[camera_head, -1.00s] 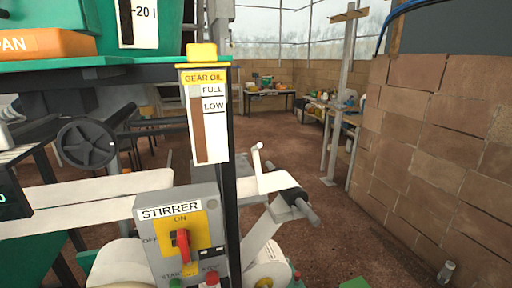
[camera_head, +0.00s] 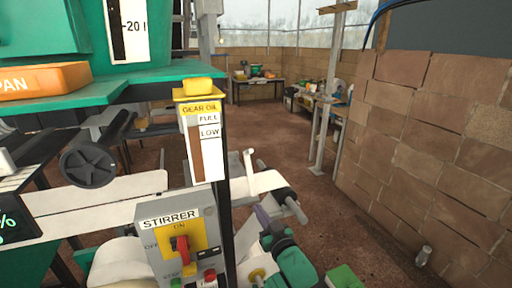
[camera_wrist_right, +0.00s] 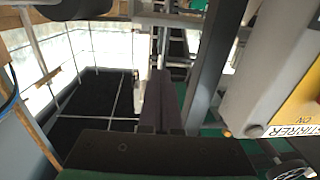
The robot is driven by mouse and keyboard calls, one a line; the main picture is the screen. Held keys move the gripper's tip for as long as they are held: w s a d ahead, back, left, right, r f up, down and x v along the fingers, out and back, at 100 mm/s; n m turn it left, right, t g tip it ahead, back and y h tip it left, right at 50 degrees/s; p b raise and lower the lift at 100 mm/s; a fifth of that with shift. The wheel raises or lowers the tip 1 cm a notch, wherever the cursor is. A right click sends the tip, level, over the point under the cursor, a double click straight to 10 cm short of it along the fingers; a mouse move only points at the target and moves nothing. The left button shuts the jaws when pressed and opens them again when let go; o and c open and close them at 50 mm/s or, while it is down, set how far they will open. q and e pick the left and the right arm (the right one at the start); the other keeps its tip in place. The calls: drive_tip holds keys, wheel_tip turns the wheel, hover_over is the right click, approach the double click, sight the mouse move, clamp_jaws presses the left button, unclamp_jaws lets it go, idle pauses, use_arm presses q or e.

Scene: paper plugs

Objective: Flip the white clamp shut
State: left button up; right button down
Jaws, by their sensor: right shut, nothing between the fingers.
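A small white upright lever, which looks like the white clamp (camera_head: 249,161), stands beside the white paper web (camera_head: 266,182), right of the gear oil gauge. My right gripper (camera_head: 264,216) is below and slightly right of it, its purple-grey fingers partly hidden among machine parts. In the right wrist view the fingers (camera_wrist_right: 162,75) are together with nothing between them. They point toward grey machine parts there, and I cannot tell whether they touch anything. My left gripper is not in view.
The grey stirrer box (camera_head: 180,235) with a red switch stands close left of my right gripper. A dark post (camera_head: 219,225) rises beside it. A dark roller end (camera_head: 286,200) sticks out to the right.

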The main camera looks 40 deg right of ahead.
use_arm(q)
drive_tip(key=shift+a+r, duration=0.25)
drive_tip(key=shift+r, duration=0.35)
use_arm(e)
drive_tip(key=s+r+t+h, duration=0.1)
drive_tip(key=r, duration=0.5)
drive_tip(key=s+d+r+t, duration=0.1)
drive_tip(key=s+r, duration=0.1)
drive_tip(key=r, duration=0.5)
drive_tip(key=shift+s+d+m+h, duration=0.25)
drive_tip(key=shift+d+m+h, duration=0.05)
drive_tip(key=shift+m+h, duration=0.1)
use_arm(q)
drive_tip(key=shift+p, duration=0.3)
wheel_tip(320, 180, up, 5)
drive_tip(key=p, duration=0.4)
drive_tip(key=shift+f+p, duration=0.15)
drive_tip(key=shift+p, duration=0.15)
use_arm(e)
drive_tip(key=f+x, duration=0.3)
drive_tip(key=x, duration=1)
drive_tip(key=shift+w+r, duration=0.25)
drive_tip(key=shift+r, duration=0.05)
